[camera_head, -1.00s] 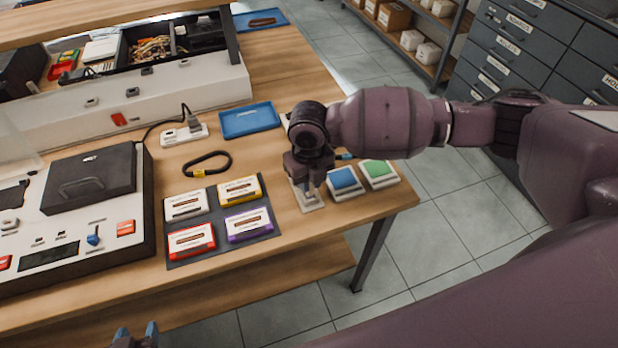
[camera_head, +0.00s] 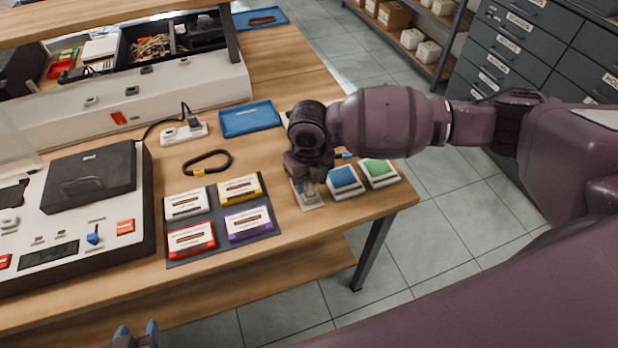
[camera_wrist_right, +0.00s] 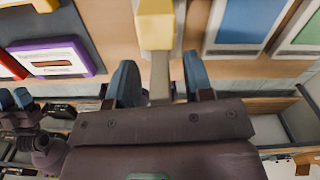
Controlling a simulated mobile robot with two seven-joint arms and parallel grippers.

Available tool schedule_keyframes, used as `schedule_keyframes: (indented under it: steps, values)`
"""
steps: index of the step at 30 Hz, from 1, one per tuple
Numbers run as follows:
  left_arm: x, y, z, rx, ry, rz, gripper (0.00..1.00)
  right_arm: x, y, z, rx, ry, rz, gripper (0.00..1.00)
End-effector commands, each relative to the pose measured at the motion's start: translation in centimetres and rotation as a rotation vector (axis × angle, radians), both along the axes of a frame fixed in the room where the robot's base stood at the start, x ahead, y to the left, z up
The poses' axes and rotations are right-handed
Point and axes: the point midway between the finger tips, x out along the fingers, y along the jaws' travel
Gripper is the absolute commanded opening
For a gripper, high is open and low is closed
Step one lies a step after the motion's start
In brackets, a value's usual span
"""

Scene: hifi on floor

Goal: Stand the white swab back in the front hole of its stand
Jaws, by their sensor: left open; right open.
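My right gripper (camera_head: 309,181) points down over a pale flat stand (camera_head: 312,206) near the table's right front edge, and hides most of it. In the right wrist view the right gripper (camera_wrist_right: 160,82) is open. A narrow pale stem (camera_wrist_right: 160,72) lies between its blue-tipped fingers, with a gap on each side. The stem leads to a cream block (camera_wrist_right: 155,25); I cannot clearly tell whether these are the white swab or part of the stand. The stand's holes are not visible. My left gripper (camera_head: 136,334) is open and empty at the bottom edge of the head view.
Beside the stand are a blue pad (camera_head: 343,178) and a green pad (camera_head: 378,169) in white holders. Left of it, several cassettes lie on a dark mat (camera_head: 223,229). A black loop (camera_head: 207,161) and a blue tray (camera_head: 250,119) lie behind. A recorder (camera_head: 90,200) fills the left.

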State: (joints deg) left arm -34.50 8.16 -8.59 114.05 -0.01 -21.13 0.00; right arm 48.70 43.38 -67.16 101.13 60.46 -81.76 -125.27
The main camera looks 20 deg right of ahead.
Motion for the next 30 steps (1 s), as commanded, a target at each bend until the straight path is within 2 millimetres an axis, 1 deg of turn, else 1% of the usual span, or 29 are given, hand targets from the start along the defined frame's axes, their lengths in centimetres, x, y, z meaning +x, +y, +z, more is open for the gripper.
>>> schedule_keyframes:
  steps: [5,12,18,22,30]
  values:
    - [-0.2,0.0,0.1,0.0,0.003,0.002,0.51,0.1,0.0,1.7,0.001,-0.004,0.001,0.47]
    - [-0.1,0.0,0.5,0.0,0.0,0.001,0.51,0.1,0.0,6.1,0.001,-0.005,0.002,0.47]
    - [0.1,0.0,0.9,0.0,-0.005,0.0,0.51,0.1,0.0,9.1,0.001,-0.003,0.0,0.47]
    - [0.3,0.0,1.0,0.0,-0.008,-0.001,0.51,0.1,0.0,10.3,0.0,-0.002,0.0,0.47]
    - [0.6,-0.1,1.8,0.0,-0.016,-0.002,0.51,0.0,0.0,11.4,0.0,-0.002,0.0,0.47]
